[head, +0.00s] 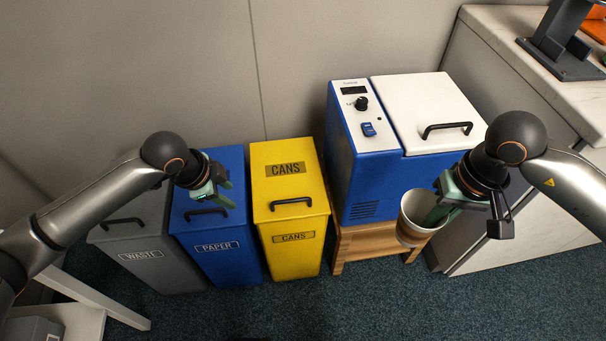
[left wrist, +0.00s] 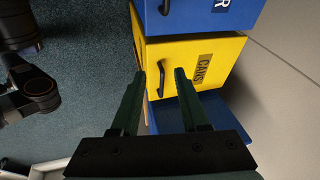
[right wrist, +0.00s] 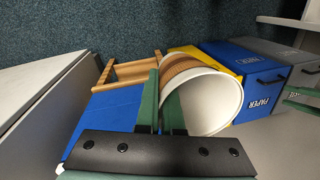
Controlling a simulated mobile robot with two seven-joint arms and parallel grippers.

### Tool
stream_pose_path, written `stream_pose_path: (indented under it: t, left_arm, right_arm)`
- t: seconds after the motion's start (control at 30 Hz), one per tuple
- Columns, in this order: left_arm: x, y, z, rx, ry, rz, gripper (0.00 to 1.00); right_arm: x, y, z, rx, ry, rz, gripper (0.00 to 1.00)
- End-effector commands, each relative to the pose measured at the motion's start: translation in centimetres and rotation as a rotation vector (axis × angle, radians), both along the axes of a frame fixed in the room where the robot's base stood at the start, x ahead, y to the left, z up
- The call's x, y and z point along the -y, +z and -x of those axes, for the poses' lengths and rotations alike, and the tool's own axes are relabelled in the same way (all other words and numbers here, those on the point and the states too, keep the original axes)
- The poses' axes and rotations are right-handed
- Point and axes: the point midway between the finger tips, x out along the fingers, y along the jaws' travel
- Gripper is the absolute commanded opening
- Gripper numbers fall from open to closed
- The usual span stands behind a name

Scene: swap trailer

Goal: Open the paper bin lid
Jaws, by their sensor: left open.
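The paper bin (head: 220,262) is blue with a PAPER label, and its lid (head: 234,163) is closed with a black handle (head: 205,212) near the front edge. My left gripper (head: 222,194) is open and empty above this lid, close to the handle; contact cannot be told. In the left wrist view its fingers (left wrist: 171,75) point toward the yellow cans bin, with the blue bin (left wrist: 190,18) at the top edge. My right gripper (right wrist: 165,95) is shut on the wall of a white cup (right wrist: 212,105) with a brown sleeve, held in front of the blue-white machine.
A grey waste bin (head: 150,262) stands left of the paper bin, and a yellow cans bin (head: 293,245) right of it; both are closed. A blue-white machine (head: 372,180) sits on a wooden stand (head: 374,243). A grey cabinet (head: 505,62) is at the right. Carpet in front is clear.

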Motion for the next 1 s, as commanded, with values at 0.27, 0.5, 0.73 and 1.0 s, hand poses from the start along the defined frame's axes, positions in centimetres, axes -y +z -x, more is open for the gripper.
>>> stream_pose_path:
  t: [0.27, 0.5, 0.73, 1.0]
  left_arm:
    - [-7.1, 0.5, 0.0, -0.092, -0.056, -0.214, 0.45]
    - [-8.8, 0.7, 0.4, -0.126, -0.064, -0.258, 0.45]
    - [-8.9, -3.3, -0.3, -0.127, -0.064, -0.256, 0.45]
    - [-9.1, -8.4, -1.3, -0.126, -0.064, -0.257, 0.45]
  right_arm:
    - [0.2, -2.5, -0.2, 0.002, 0.002, 0.006, 0.0]
    - [0.2, -2.9, -0.2, 0.0, 0.003, 0.008, 0.0]
    - [0.2, -4.9, -0.2, -0.001, 0.003, 0.008, 0.0]
    - [0.2, -7.3, -0.2, 0.0, 0.003, 0.007, 0.0]
